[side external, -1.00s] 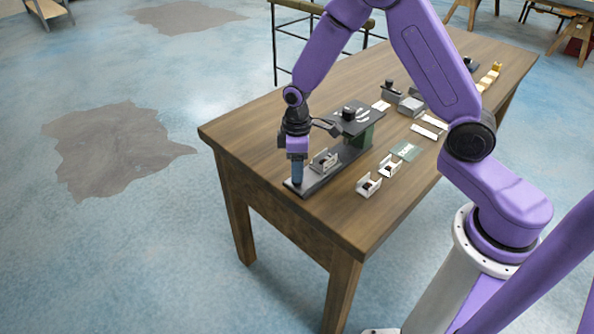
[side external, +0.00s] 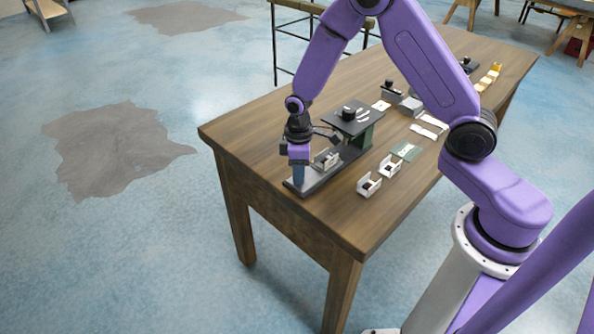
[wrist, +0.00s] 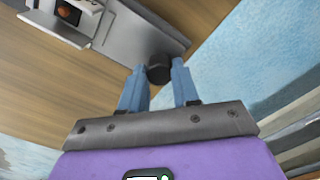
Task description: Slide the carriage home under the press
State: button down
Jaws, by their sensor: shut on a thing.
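The carriage (side external: 326,158) is a small light-grey holder on the dark base rail (side external: 312,184). It also shows at the top left of the wrist view (wrist: 95,8), with a brown, round piece (wrist: 66,10) in it. The press (side external: 352,121) is a dark plate with a black knob on top, raised on a green block behind the carriage. The carriage is in front of the press, not under its plate. My gripper (wrist: 158,70) is shut on a black knob (wrist: 158,72) at the near end of the rail. In the side view the fingers (side external: 299,176) hide the knob.
Two small light holders (side external: 369,184) with dark pieces stand right of the rail. A greenish plate (side external: 405,151), pale strips (side external: 422,131) and a grey block (side external: 410,106) lie farther along the table (side external: 262,140). The table's left end is bare.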

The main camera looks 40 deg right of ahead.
jog(key=d, duration=0.9)
jog(key=c, duration=0.8)
grip_release()
jog(key=shift+d, duration=0.1)
jog(key=shift+r, duration=0.1)
jog(key=shift+r, duration=0.2)
notch_tip(320, 180, up, 17)
jog(key=shift+f, duration=0.1)
jog(key=shift+a, duration=0.2)
